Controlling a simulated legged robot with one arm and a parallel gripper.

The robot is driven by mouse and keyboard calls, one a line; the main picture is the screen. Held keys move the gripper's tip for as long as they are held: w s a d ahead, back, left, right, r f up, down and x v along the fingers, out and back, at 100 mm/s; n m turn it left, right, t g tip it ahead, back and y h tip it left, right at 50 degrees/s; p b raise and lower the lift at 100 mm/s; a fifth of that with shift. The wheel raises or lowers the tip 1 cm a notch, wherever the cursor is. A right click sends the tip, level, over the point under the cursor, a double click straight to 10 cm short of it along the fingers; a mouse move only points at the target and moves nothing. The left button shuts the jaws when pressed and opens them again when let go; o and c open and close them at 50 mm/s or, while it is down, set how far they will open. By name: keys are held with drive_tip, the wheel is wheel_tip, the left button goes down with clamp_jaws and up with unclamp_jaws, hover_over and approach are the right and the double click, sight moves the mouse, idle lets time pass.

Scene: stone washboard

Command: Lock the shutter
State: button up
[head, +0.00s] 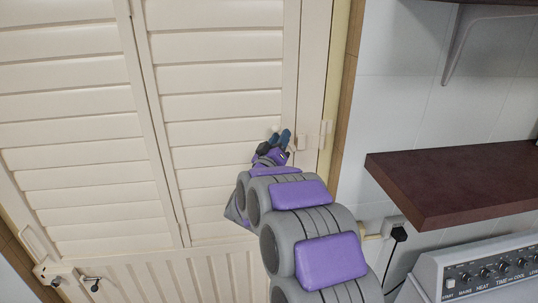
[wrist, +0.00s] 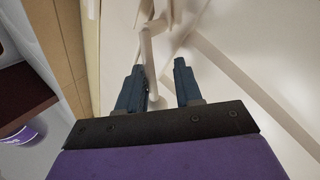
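The cream louvred shutter (head: 215,110) fills the left and middle of the head view and looks closed. A cream latch (head: 313,140) sits at its right edge by the frame. In the wrist view a pale latch bar (wrist: 148,50) extends down to between my fingertips, close to the left finger. My gripper (head: 281,138) is in front of the shutter's right edge, just left of the latch. Its two dark blue fingers (wrist: 160,75) are apart in the wrist view. I cannot tell whether a finger touches the bar.
A dark wooden shelf (head: 450,185) juts from the tiled wall at right. Below it are a plugged socket (head: 396,230) and a white appliance with knobs (head: 485,275). Metal hardware (head: 62,275) is at the lower left. The space left of my gripper, along the shutter, is clear.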

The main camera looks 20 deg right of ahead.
drive_tip(key=a+r+p+v, duration=0.1)
drive_tip(key=v, duration=1.8)
drive_tip(key=shift+r, duration=0.2)
idle(1.1)
drive_tip(key=shift+s+a+p, duration=0.1)
drive_tip(key=shift+a+p, duration=0.05)
drive_tip(key=shift+p, duration=0.3)
drive_tip(key=b+v, duration=1)
drive_tip(key=v, duration=0.7)
drive_tip(key=shift+a+f, duration=0.2)
drive_tip(key=shift+a, duration=0.1)
